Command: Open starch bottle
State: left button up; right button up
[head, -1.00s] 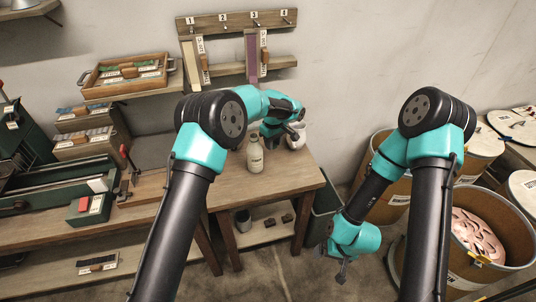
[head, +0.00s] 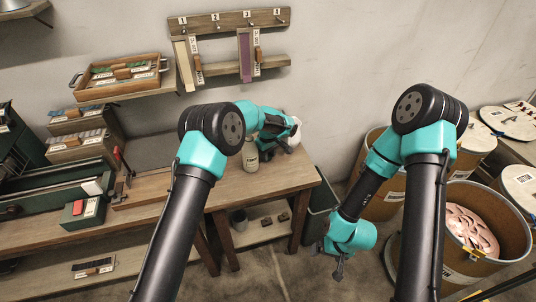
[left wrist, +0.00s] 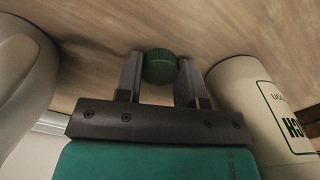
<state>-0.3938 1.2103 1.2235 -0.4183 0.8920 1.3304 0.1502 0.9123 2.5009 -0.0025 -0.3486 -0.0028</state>
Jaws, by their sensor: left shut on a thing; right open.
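The starch bottle (head: 250,159) is cream-coloured and stands upright on the small wooden table; my left arm hides its top in the head view. Its labelled side (left wrist: 268,108) shows at the right of the left wrist view. My left gripper (left wrist: 160,72) is shut on a round green ribbed cap (left wrist: 160,66), which is held above the wood and apart from the bottle's body. The bottle's mouth is out of sight. In the head view the left gripper's fingertips are hidden beside the bottle. My right gripper (head: 338,269) is open and empty, low in front of the barrels.
A white pot (head: 294,134) stands just right of my left wrist, partly hidden. The small table (head: 276,180) is clear in front of the bottle. Barrels (head: 489,205) stand at the right. A wooden bench with a green machine (head: 45,199) is at the left.

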pick_arm(q)
jog(key=shift+f, duration=0.1)
jog(key=o, duration=1)
notch_tip(320, 180, up, 12)
dwell(0.9)
